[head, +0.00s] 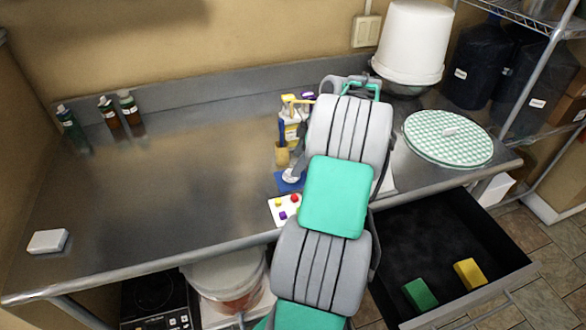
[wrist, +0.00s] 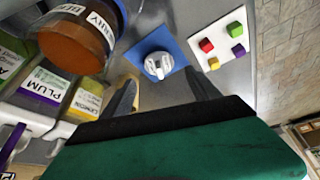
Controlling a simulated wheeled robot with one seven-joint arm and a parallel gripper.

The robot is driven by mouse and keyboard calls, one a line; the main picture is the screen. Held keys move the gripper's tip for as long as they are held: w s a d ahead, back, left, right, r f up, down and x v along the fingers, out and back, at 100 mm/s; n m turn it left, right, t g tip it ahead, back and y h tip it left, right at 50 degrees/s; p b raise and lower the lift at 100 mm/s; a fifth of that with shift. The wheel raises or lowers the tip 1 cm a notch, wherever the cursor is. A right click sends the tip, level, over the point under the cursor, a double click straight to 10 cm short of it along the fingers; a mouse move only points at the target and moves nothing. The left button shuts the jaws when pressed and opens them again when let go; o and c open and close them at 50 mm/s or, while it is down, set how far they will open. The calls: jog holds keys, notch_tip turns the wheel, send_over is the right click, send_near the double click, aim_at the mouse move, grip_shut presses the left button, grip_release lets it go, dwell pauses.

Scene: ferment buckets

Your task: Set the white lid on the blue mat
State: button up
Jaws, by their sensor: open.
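The small round white lid (wrist: 158,65) with a raised grip bar lies over the blue mat (wrist: 172,36) in the wrist view, inside the mat's outline or close to its lower edge. In the head view the lid (head: 291,175) and part of the mat (head: 282,186) show just left of my arm. My gripper (wrist: 161,78) is open, with its two dark fingers apart, one toward each side of the lid. Nothing shows held between them. Whether the fingers touch the lid cannot be told. My arm hides the gripper in the head view.
A white board (wrist: 223,46) with several coloured cubes is right of the mat. A labelled jar (wrist: 80,38) and bottles (wrist: 48,97) stand close on the left. An open drawer (head: 430,235) holds two blocks. The counter's left middle (head: 180,185) is clear.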

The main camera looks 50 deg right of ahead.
jog(key=shift+s+r, duration=0.2)
jog(key=shift+r, duration=0.85)
jog(key=w+a+r+m+h, duration=0.1)
jog(key=w+a+r+m, duration=0.15)
jog(key=a, duration=0.85)
jog(key=w+a+r+m, duration=0.1)
jog(key=w+a+r, duration=0.2)
jog(key=a, duration=0.7)
jog(key=s+a+f+m+h, duration=0.1)
jog(key=s+a+m, duration=0.1)
jog(key=s+a, duration=0.3)
jog(key=s+a+m, duration=0.2)
jog(key=s+a, duration=0.4)
jog(key=a, duration=0.5)
jog(key=shift+s+a+f+h, duration=0.3)
jog(key=shift+f+h, duration=0.1)
